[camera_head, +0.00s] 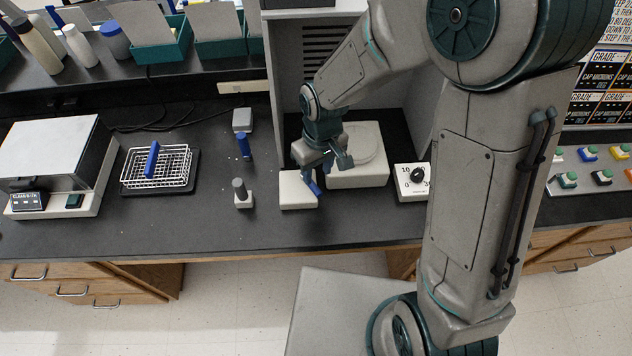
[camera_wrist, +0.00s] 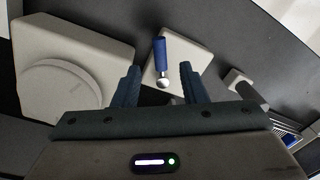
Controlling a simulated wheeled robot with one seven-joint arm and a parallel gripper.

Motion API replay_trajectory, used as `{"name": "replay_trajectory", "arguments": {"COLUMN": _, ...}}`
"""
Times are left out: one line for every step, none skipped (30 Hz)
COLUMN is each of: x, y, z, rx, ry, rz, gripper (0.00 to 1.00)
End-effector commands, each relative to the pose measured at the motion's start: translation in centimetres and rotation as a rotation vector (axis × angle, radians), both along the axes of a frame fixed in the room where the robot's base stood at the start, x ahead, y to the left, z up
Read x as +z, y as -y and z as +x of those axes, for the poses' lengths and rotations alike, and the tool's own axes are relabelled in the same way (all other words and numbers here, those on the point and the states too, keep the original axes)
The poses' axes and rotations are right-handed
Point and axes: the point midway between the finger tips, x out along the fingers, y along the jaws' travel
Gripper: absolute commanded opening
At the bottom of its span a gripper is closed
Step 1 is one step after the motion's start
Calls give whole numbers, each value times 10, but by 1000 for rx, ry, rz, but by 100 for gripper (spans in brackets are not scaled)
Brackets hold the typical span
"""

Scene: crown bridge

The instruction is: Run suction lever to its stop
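A small white box (camera_head: 298,190) with a blue-handled lever (camera_head: 311,184) stands near the front of the dark bench; I take this for the suction lever, though no label is readable. In the wrist view the blue handle (camera_wrist: 160,48) rises from the white box (camera_wrist: 178,62) with a round metal ball at its near end. My gripper (camera_head: 328,172) is above the box, pointing down. In the wrist view its two fingers (camera_wrist: 159,72) are spread apart, with the lever showing between and beyond them. I cannot tell whether a finger touches it.
A white unit with a round lid (camera_head: 357,172) stands close right of the lever box, then a dial box (camera_head: 411,182). Left are a grey knob lever (camera_head: 240,189), a blue upright lever (camera_head: 244,147) and a wire basket (camera_head: 160,168). Clear bench lies in front.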

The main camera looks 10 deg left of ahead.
Motion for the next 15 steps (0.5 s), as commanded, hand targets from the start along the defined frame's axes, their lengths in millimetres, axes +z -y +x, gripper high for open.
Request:
{"name": "replay_trajectory", "arguments": {"x": -11, "y": 0, "z": -2, "rx": 1, "ry": -6, "rz": -3, "gripper": 39}}
{"name": "replay_trajectory", "arguments": {"x": -17, "y": -1, "z": -2, "rx": 1, "ry": -5, "rz": -2, "gripper": 39}}
{"name": "replay_trajectory", "arguments": {"x": -23, "y": -1, "z": -2, "rx": 2, "ry": -4, "rz": -3, "gripper": 39}}
{"name": "replay_trajectory", "arguments": {"x": -28, "y": -1, "z": -2, "rx": 2, "ry": -3, "rz": -2, "gripper": 39}}
{"name": "replay_trajectory", "arguments": {"x": -32, "y": -1, "z": -3, "rx": 2, "ry": -3, "rz": -2, "gripper": 39}}
{"name": "replay_trajectory", "arguments": {"x": -38, "y": -2, "z": -3, "rx": 1, "ry": -3, "rz": -1, "gripper": 39}}
{"name": "replay_trajectory", "arguments": {"x": -41, "y": -2, "z": -3, "rx": 1, "ry": -3, "rz": -1, "gripper": 39}}
{"name": "replay_trajectory", "arguments": {"x": -44, "y": -2, "z": -3, "rx": 0, "ry": -3, "rz": -1, "gripper": 39}}
{"name": "replay_trajectory", "arguments": {"x": -48, "y": -2, "z": -3, "rx": 0, "ry": -1, "rz": -1, "gripper": 39}}
{"name": "replay_trajectory", "arguments": {"x": -51, "y": -2, "z": -3, "rx": 0, "ry": -1, "rz": -1, "gripper": 39}}
{"name": "replay_trajectory", "arguments": {"x": -53, "y": -2, "z": -3, "rx": 0, "ry": -1, "rz": -1, "gripper": 39}}
{"name": "replay_trajectory", "arguments": {"x": -55, "y": -2, "z": -3, "rx": 0, "ry": -1, "rz": -1, "gripper": 39}}
{"name": "replay_trajectory", "arguments": {"x": -56, "y": -2, "z": -3, "rx": 0, "ry": -1, "rz": -1, "gripper": 39}}
{"name": "replay_trajectory", "arguments": {"x": -57, "y": -3, "z": -3, "rx": 0, "ry": 0, "rz": 0, "gripper": 39}}
{"name": "replay_trajectory", "arguments": {"x": -58, "y": -3, "z": -3, "rx": 0, "ry": 1, "rz": 1, "gripper": 39}}
